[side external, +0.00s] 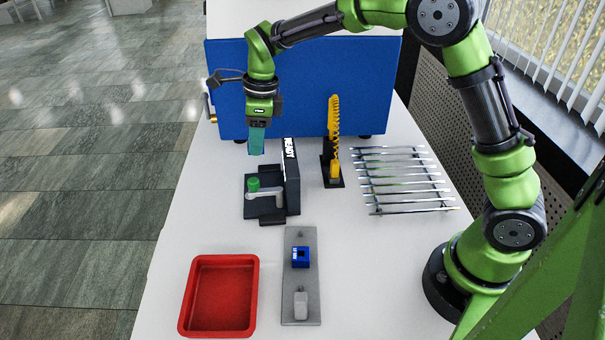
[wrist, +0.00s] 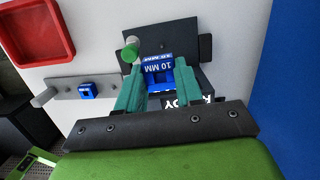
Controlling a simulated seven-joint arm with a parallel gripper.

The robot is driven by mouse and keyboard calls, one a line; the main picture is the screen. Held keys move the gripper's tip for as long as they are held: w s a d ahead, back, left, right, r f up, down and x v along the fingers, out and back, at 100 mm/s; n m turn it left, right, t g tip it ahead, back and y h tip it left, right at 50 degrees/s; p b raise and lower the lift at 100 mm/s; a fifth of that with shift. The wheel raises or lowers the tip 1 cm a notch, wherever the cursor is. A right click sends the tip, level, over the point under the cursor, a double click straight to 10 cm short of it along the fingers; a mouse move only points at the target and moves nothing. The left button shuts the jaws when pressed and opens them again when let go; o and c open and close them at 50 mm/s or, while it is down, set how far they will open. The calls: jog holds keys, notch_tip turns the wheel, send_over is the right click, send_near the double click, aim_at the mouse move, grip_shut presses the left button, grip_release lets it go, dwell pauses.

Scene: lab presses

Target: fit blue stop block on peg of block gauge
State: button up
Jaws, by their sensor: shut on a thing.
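My gripper (side external: 257,147) is shut on a blue block marked 10 MM (wrist: 158,67), held in the air beyond a dark device marked READY (side external: 292,180). In the wrist view the block sits between the teal fingers of my gripper (wrist: 157,82), with the dark device below. In the side view the fingers mostly hide the held block. A second blue block (side external: 300,257) is on a long grey plate (side external: 302,278) with grey upright pieces near its ends; it also shows in the wrist view (wrist: 88,90). I cannot tell which fixture is the block gauge.
The dark device has a lever with a green knob (side external: 253,184). A red tray (side external: 188,300) is at the front left. A yellow toothed piece (side external: 334,130) and a rack of metal rods (side external: 400,182) stand to the right. A large blue panel (side external: 300,90) is behind.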

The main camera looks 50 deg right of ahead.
jog(key=shift+f, duration=2.15)
jog(key=shift+f, duration=2.9)
jog(key=shift+f, duration=1.15)
jog(key=shift+d+f, duration=0.1)
jog(key=o, duration=1.1)
jog(key=shift+s, duration=0.1)
jog(key=shift+o, duration=0.2)
notch_tip(320, 180, up, 17)
jog(key=s+d, duration=0.1)
jog(key=shift+s+d, duration=0.3)
jog(key=shift+d, duration=0.1)
